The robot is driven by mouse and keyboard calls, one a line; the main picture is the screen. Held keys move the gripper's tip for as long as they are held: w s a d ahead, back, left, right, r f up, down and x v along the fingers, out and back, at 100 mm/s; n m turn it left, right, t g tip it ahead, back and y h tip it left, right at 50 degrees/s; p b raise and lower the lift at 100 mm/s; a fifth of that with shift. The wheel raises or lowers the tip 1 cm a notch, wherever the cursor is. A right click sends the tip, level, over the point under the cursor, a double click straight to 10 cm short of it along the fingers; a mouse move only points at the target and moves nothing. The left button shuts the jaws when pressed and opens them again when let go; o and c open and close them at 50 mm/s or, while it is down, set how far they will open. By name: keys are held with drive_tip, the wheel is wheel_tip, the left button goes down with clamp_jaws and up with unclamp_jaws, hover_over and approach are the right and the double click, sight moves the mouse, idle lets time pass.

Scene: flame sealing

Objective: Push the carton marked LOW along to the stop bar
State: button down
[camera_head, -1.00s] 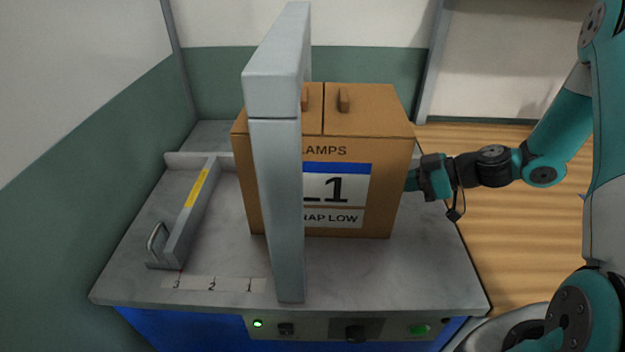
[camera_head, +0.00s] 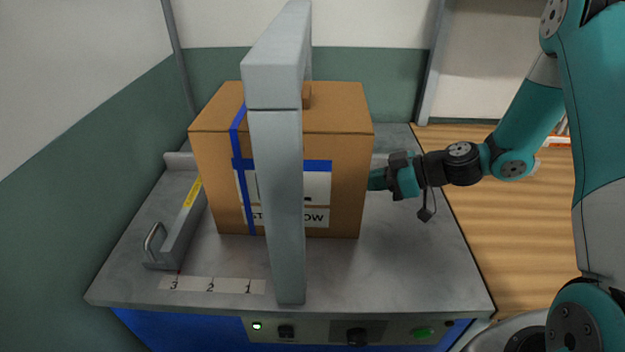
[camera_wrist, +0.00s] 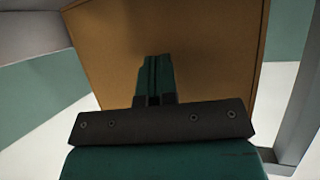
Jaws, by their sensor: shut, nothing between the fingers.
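The brown carton (camera_head: 340,155) stands upright on the grey table, partly behind the post of the grey arch. Its label shows "OW" at the right of the post, and a blue strap runs down its front at the left of the post. My gripper (camera_head: 376,180) is shut, and its tip is at the carton's right side. In the wrist view the shut fingers (camera_wrist: 155,78) point at the plain carton side (camera_wrist: 200,40). The grey stop bar (camera_head: 181,228), with a yellow strip and a handle, lies to the left of the carton.
The grey arch (camera_head: 277,200) stands over the table and hides the carton's middle. A scale marked 3, 2, 1 (camera_head: 212,285) runs along the table's front left. A control panel (camera_head: 345,330) with a green light is below. The table right of the carton is clear.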

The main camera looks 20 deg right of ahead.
drive_tip(key=shift+w+a+b, duration=0.15)
drive_tip(key=shift+w+a, duration=0.1)
drive_tip(key=shift+a, duration=0.55)
drive_tip(key=shift+w+a+b, duration=0.15)
drive_tip(key=shift+w+a, duration=0.1)
drive_tip(key=shift+a, duration=0.5)
drive_tip(key=shift+w+a+b, duration=0.15)
drive_tip(key=shift+w+a, duration=0.1)
drive_tip(key=shift+a, duration=0.55)
drive_tip(key=shift+s+d+b, duration=0.25)
drive_tip(key=shift+s+d, duration=0.05)
drive_tip(key=shift+d, duration=0.65)
drive_tip(key=shift+s+d+b, duration=0.2)
drive_tip(key=shift+s+d, duration=0.05)
drive_tip(key=shift+d, duration=0.75)
drive_tip(key=shift+s+d+b, duration=0.25)
drive_tip(key=shift+s+d, duration=0.05)
drive_tip(key=shift+d, duration=0.65)
